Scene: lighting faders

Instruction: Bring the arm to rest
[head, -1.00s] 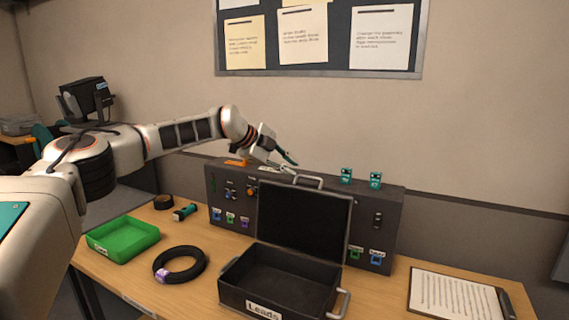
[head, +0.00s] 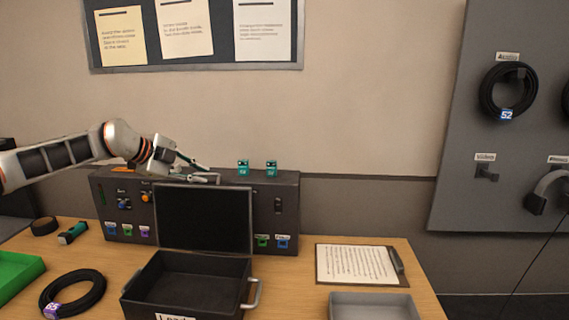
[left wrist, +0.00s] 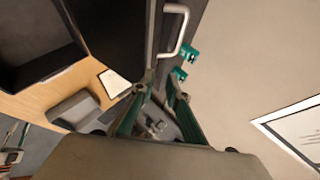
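My left arm comes in from the left in the head view. My left gripper (head: 192,168) is above the top of the dark fader console (head: 274,222), near its handle (head: 206,179). In the left wrist view, its two green-padded fingers (left wrist: 158,100) stand apart with nothing clearly held between them. Two small teal blocks (head: 243,168) (head: 271,168) stand on the console top, right of the gripper. They also show beyond the fingers in the left wrist view (left wrist: 187,55). My right gripper is in neither view.
An open black Leads case (head: 187,287) stands before the console, its raised lid covering part of it. Left are a green tray (head: 22,268), a black cable ring (head: 72,293) and a teal-black tool (head: 73,233). Right are a clipboard (head: 357,264) and grey tray (head: 372,306).

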